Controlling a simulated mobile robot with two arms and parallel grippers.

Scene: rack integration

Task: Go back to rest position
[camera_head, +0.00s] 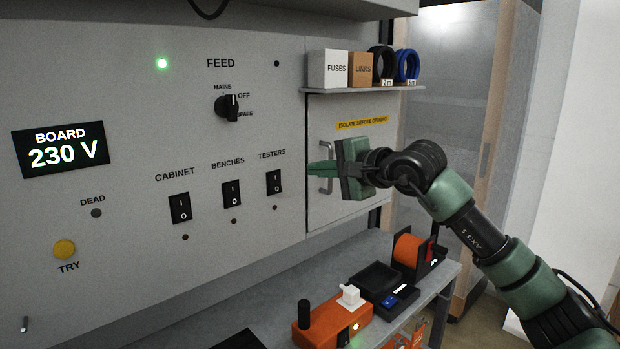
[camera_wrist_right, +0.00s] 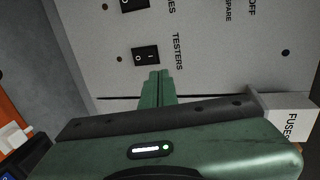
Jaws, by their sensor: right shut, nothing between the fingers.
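My right gripper (camera_head: 322,169) is green and shut, with nothing held. In the head view its arm comes in from the lower right, and its fingers point left, in front of the small cabinet door and right of the TESTERS switch (camera_head: 273,183). In the right wrist view the closed fingers (camera_wrist_right: 160,88) point toward the panel, near the TESTERS switch (camera_wrist_right: 146,54). I cannot tell if the fingertips touch the panel. My left gripper is not in view.
The panel (camera_head: 130,130) has a FEED knob (camera_head: 227,106), a display reading 230 V (camera_head: 58,146) and a yellow TRY button (camera_head: 64,249). A shelf (camera_head: 365,89) holds boxes and rings above my gripper. A bench (camera_head: 262,297) below carries an orange device (camera_head: 331,323) and a black scale-like tray (camera_head: 376,277).

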